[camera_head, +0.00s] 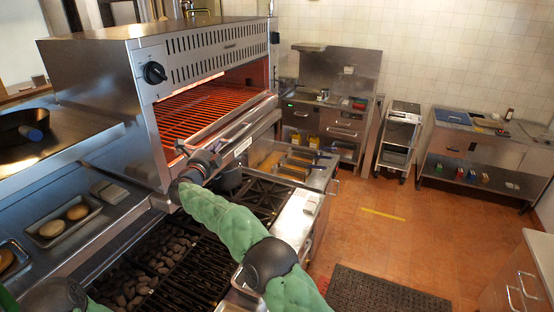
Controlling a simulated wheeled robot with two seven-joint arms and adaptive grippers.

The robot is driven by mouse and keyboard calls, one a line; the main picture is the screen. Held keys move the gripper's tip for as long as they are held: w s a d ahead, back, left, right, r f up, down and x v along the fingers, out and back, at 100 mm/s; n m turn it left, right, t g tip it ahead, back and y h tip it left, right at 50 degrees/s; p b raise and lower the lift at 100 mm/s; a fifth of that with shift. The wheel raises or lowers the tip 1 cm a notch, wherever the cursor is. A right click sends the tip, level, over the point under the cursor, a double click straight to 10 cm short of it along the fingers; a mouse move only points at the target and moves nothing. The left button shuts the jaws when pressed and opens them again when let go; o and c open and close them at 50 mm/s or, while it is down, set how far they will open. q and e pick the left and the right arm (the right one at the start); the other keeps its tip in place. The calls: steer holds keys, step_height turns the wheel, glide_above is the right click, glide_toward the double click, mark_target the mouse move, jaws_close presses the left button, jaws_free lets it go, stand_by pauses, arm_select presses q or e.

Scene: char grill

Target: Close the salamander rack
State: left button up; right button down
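The salamander (150,45) is a steel box at the upper left with a dark knob (155,72) on its front. Its opening glows red over a wire rack (200,108). A steel front bar (232,122) runs along the rack's front edge, in front of the opening and sticking out toward me. My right arm, in a green cover, reaches up from the bottom. My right gripper (205,160) is at the near left end of that bar; whether it touches is not clear. Its fingers are too small and dark to read. Only part of my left arm shows at the bottom left; its gripper is out of view.
A char grill (165,265) with dark coals and grates lies below the salamander. A tray (62,222) with buns sits on the left counter, near a dark pan (22,125). Steel counters (480,150) and a cart (398,135) stand along the back. The orange floor is open at right.

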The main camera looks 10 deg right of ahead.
mark_target(205, 144)
steer(key=shift+w+a+p, duration=0.35)
steer(key=shift+w+a, duration=0.3)
steer(key=shift+a, duration=0.15)
steer(key=shift+w+a+p, duration=0.3)
steer(key=shift+w+a, duration=0.3)
steer(key=shift+a, duration=0.2)
steer(key=shift+w+a, duration=0.15)
